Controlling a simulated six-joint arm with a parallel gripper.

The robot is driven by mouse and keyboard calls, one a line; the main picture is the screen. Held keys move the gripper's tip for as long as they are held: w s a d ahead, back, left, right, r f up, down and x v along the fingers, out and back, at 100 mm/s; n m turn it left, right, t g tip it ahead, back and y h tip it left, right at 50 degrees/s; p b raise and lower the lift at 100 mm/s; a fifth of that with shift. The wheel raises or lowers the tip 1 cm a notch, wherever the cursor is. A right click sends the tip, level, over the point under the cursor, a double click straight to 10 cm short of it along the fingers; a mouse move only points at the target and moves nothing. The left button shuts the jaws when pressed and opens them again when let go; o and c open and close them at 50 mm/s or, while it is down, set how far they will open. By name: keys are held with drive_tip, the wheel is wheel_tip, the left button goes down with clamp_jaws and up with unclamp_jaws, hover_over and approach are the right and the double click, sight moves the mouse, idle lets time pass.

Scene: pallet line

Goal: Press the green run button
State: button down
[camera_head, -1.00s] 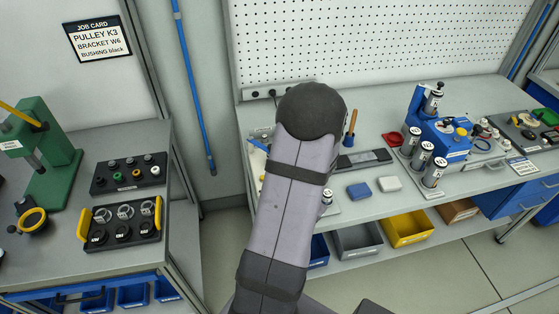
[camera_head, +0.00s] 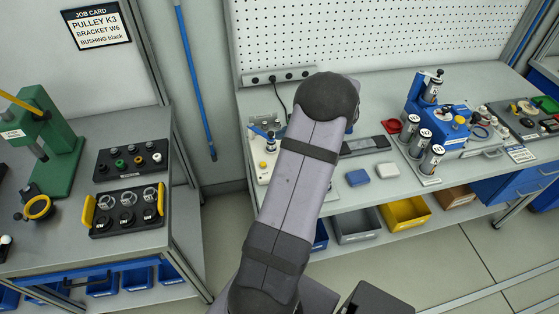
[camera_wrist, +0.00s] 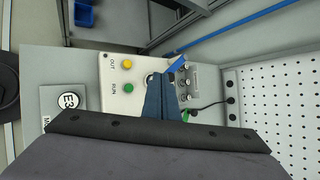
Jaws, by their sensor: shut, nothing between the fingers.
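The green run button (camera_wrist: 128,88) sits on a pale panel (camera_wrist: 112,98) in the wrist view, with the label RUN beside it. A yellow button (camera_wrist: 127,64) marked OUT is on the same panel. My gripper (camera_wrist: 162,76) is shut and empty, its blue-grey fingers reaching over the panel to the right of the green button. The fingertips look apart from the button; their height above the panel is hard to tell. In the head view the panel (camera_head: 262,176) shows left of my arm, while my arm hides the gripper and the green button.
A blue lever (camera_wrist: 176,56) and grey cylindrical parts (camera_wrist: 184,84) stand close to my fingers.

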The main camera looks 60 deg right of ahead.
drive_tip(key=shift+f, duration=0.2)
drive_tip(key=shift+f+b, duration=3.15)
drive_tip(key=shift+f, duration=1.15)
drive_tip(key=shift+f, duration=0.15)
drive_tip(key=shift+f+b, duration=0.25)
drive_tip(key=shift+b, duration=0.25)
drive_tip(key=shift+f+b, duration=0.5)
drive_tip(key=shift+f, duration=0.05)
drive_tip(key=shift+r+p, duration=0.6)
drive_tip(key=shift+r, duration=0.4)
drive_tip(key=shift+r, duration=0.15)
drive_tip(key=shift+r+p, duration=1.7)
drive_tip(key=shift+r, duration=0.65)
